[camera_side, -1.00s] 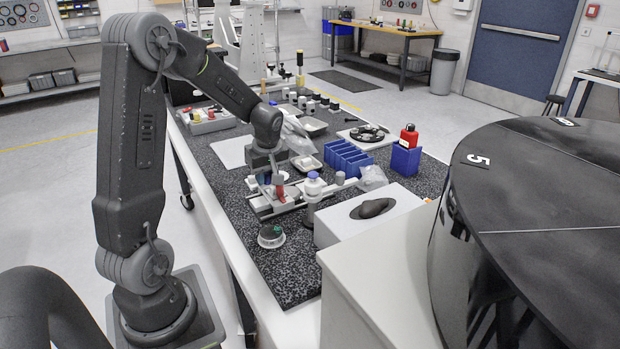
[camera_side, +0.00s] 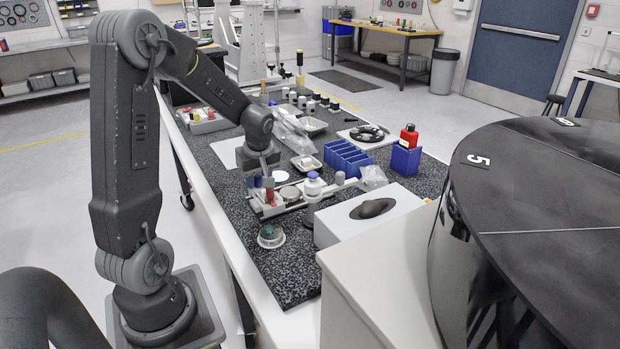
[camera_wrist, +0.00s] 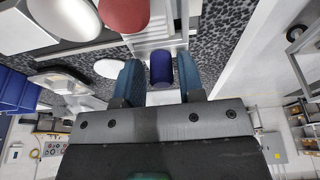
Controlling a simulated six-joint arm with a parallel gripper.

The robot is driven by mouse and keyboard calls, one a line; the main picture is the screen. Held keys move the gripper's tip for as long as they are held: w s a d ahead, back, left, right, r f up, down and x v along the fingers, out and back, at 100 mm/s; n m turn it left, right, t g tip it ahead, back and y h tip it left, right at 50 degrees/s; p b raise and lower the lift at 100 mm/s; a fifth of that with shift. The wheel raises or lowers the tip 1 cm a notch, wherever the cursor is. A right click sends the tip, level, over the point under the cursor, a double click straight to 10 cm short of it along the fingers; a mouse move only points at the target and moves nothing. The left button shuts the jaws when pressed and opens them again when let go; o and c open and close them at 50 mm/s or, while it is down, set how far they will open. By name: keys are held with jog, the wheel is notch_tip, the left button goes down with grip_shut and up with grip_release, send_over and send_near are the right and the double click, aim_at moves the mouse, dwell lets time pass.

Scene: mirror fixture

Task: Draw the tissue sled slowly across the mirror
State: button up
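My gripper (camera_side: 262,183) points down at the near left end of the pale mirror fixture (camera_side: 268,211). In the wrist view its two dark teal fingers (camera_wrist: 161,78) stand close on either side of a dark blue knob (camera_wrist: 162,67), which I take to be the sled's handle. A red piece (camera_side: 270,194) shows just below the fingers; a red rounded piece also shows in the wrist view (camera_wrist: 124,13). A pale round disc, seemingly the mirror (camera_side: 290,193), lies right of the gripper, apart from the red piece. The tissue itself and its contact with the mirror are not clear.
A white-capped bottle (camera_side: 313,184) stands close right of the fixture. A round clear dish (camera_side: 271,237) sits in front.

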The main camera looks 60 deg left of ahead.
jog(key=shift+a+v, duration=0.25)
jog(key=shift+v, duration=0.8)
jog(key=shift+a+v, duration=0.25)
jog(key=shift+v, duration=0.8)
jog(key=shift+a+v, duration=0.2)
jog(key=shift+v, duration=0.85)
jog(key=shift+s+r, duration=0.15)
jog(key=shift+r, duration=0.05)
jog(key=shift+d+r, duration=0.15)
jog(key=shift+d, duration=0.1)
jog(key=d+r+m+t, duration=0.1)
jog(key=d+r+m, duration=0.25)
jog(key=d, duration=0.35)
jog(key=d+r+m+t, duration=0.2)
jog(key=d+m, duration=0.2)
jog(key=d, duration=0.3)
jog(key=s+d+r+m+t+h, duration=0.1)
jog(key=s+d+m+t+h, duration=0.1)
jog(key=s+d+m, duration=0.7)
jog(key=shift+d+r+m+h, duration=0.25)
jog(key=shift+d+m+h, duration=0.4)
jog(key=shift+d, duration=1.4)
